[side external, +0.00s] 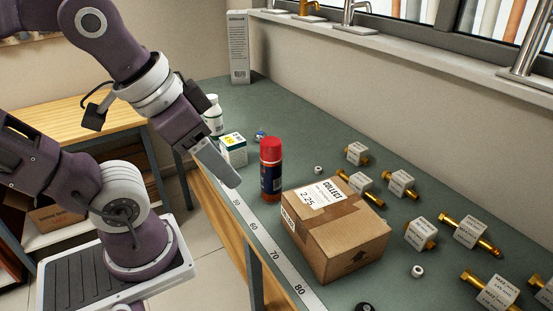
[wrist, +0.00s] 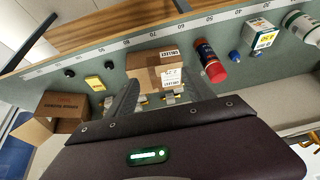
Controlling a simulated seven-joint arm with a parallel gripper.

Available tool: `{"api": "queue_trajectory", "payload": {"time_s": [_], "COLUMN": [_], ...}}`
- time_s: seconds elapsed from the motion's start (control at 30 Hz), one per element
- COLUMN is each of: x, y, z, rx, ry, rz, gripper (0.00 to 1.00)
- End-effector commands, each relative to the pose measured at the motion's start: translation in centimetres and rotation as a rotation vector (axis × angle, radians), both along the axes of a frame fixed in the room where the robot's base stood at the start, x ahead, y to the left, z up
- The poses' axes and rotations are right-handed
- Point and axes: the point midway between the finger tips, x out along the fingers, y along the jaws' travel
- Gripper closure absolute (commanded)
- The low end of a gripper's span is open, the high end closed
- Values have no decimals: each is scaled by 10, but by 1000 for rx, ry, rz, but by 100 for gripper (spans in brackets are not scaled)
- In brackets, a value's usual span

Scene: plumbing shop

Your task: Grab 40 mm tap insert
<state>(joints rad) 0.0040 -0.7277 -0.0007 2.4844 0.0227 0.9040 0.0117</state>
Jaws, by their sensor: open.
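Several brass tap inserts with white label blocks lie on the right of the green counter in the side view. One is at the back (side external: 357,153), one sits partly behind the cardboard box (side external: 357,186), and others are at the middle (side external: 400,183), near the right (side external: 470,231) and at the front (side external: 497,293). The label sizes are too small to read, so I cannot tell which is 40 mm. My gripper (side external: 233,182) is open and empty, above the counter's front edge, left of the box and apart from the inserts. In the wrist view its fingers flank the box; small inserts show between them.
A taped cardboard box (side external: 335,228) stands between my gripper and the inserts. A red-capped can (side external: 271,169), a small white-green box (side external: 233,149) and a white bottle (side external: 213,114) stand left. Small nuts (side external: 417,271) lie loose. A numbered ruler strip (side external: 262,241) runs along the front edge.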

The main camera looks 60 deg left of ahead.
Motion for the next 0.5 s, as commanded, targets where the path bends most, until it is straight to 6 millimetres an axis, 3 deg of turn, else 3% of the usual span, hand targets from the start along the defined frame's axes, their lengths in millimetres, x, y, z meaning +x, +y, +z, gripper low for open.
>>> {"api": "queue_trajectory", "payload": {"time_s": [0.07, 0.13, 0.27, 0.37, 0.4, 0.5], "x": [16, 45, 122, 188, 213, 261], "y": [12, 33, 78, 108, 119, 148], "z": [2, 4, -1, -19, -31, -72], "rx": [93, 250, 595, 842, 932, 1098], "ry": [57, 143, 340, 500, 569, 740], "rz": [-64, -177, -442, -641, -713, -857], "gripper": [39, 39, 39, 39, 39, 39]}}
